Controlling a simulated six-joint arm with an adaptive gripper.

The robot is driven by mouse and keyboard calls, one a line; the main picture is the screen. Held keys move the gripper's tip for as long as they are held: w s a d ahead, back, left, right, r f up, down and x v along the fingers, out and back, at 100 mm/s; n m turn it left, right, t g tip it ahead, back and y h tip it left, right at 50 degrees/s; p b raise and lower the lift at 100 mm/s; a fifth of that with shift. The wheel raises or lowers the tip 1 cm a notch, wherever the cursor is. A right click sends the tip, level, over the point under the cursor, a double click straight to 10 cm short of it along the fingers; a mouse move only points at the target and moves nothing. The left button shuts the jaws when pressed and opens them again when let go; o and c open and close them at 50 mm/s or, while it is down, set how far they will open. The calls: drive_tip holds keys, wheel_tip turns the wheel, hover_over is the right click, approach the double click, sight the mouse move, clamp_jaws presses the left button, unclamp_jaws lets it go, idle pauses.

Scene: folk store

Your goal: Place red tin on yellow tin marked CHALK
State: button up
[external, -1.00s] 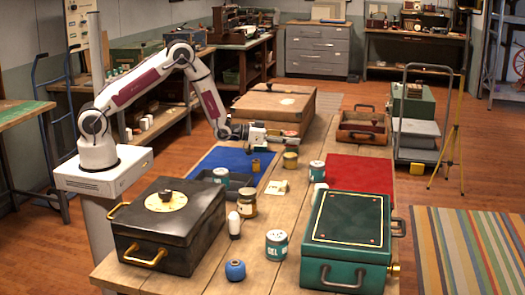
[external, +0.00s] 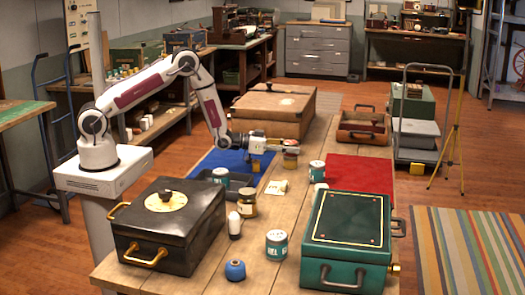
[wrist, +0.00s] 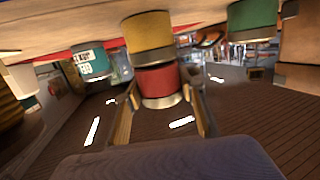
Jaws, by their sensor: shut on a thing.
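The red tin (wrist: 158,80) is between the two fingers of my gripper (wrist: 165,118) in the wrist view, which is upside down. My gripper (external: 290,147) is shut on it. The yellow tin (wrist: 147,36) stands on the table directly below the red tin, and the two look in line and touching or nearly so. In the external view the yellow tin (external: 290,161) shows under my gripper, and the red tin is mostly hidden by the fingers. No CHALK marking is readable.
Teal tins (external: 317,170) (external: 276,244) and a brown jar (external: 247,203) stand on the table (external: 262,263). A dark tray (external: 240,182), blue mat (external: 215,160) and red mat (external: 360,175) lie nearby. A brown case (external: 270,118) stands behind my gripper.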

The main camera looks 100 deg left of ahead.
drive_tip(key=shift+f, duration=0.15)
drive_tip(key=o, duration=1.1)
drive_tip(key=shift+o, duration=0.2)
drive_tip(key=shift+r, duration=0.2)
drive_tip(key=v, duration=1.2)
